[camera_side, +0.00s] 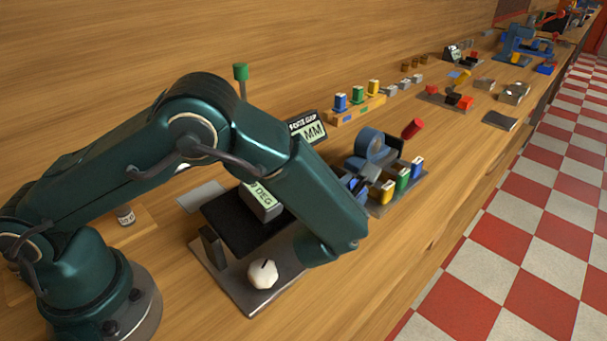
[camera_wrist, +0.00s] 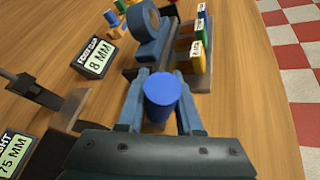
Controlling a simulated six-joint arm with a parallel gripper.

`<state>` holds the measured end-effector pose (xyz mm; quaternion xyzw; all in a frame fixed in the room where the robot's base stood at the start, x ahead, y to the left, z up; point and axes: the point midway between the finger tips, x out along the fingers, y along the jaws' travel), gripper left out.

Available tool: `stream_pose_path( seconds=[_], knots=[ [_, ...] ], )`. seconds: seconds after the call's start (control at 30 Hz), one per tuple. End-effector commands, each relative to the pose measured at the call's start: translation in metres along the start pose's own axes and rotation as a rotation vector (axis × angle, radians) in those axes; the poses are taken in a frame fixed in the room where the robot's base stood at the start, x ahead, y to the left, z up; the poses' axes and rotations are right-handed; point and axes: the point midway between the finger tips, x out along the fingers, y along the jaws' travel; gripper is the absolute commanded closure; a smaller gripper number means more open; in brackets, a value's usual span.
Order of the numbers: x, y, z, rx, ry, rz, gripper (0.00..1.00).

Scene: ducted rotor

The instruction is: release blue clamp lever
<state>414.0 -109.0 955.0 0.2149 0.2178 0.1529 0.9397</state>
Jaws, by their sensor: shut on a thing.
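In the wrist view, the blue clamp lever (camera_wrist: 161,94) shows as a blue round-topped knob. My gripper (camera_wrist: 161,82) has one finger on each side of it and is shut on it. The lever's lower part is hidden below the knob. A blue duct ring (camera_wrist: 145,20) stands just beyond, and in the side view it shows as a blue ring (camera_side: 370,146). In the side view, my own arm covers much of the near side of the ducted rotor fixture, and I cannot clearly tell the lever there.
Yellow, green and blue labelled blocks (camera_wrist: 196,54) stand right of the ring. A gap display (camera_wrist: 97,56) reads 8 MM. A red-ended lever (camera_side: 412,128) rises behind the ring. A white knob (camera_side: 263,273) sits on a plate near my arm.

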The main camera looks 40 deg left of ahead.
Motion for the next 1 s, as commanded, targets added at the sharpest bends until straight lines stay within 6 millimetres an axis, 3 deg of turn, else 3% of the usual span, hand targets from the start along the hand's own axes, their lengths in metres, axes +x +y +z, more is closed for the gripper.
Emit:
stream_pose_path(
  seconds=[1.0],
  knots=[
    [0.010, 0.027, -0.008, -0.522, 0.121, -0.285, 1.00]
  ],
)
